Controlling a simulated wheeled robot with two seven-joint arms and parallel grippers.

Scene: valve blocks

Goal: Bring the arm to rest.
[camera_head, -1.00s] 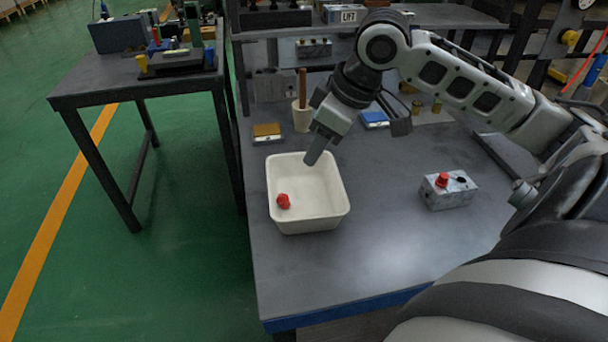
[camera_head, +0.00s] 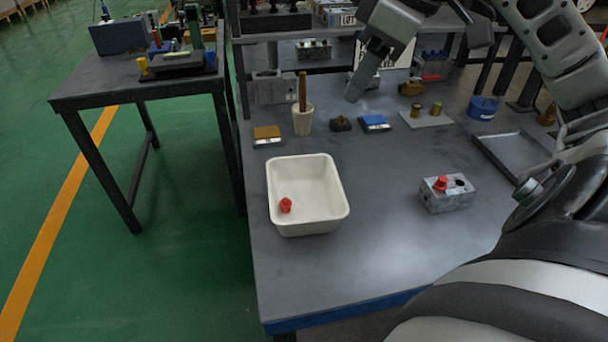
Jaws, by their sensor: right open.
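My right gripper (camera_head: 354,95) is raised over the back of the workbench, behind and to the right of the white tray (camera_head: 325,212). It is open with nothing seen between its fingers. A red knob-like piece (camera_head: 286,205) lies in the tray's left part. A grey valve block (camera_head: 448,195) stands on the bench to the right, with a red knob (camera_head: 440,183) on top and a dark hole beside it. My left gripper is not in view.
A beige cup (camera_head: 303,120) with a brown handle, a yellow-topped item (camera_head: 267,135), a blue-topped item (camera_head: 375,122) and a dark grey tray (camera_head: 512,152) stand farther back. A shelf spans the rear. The bench front is clear.

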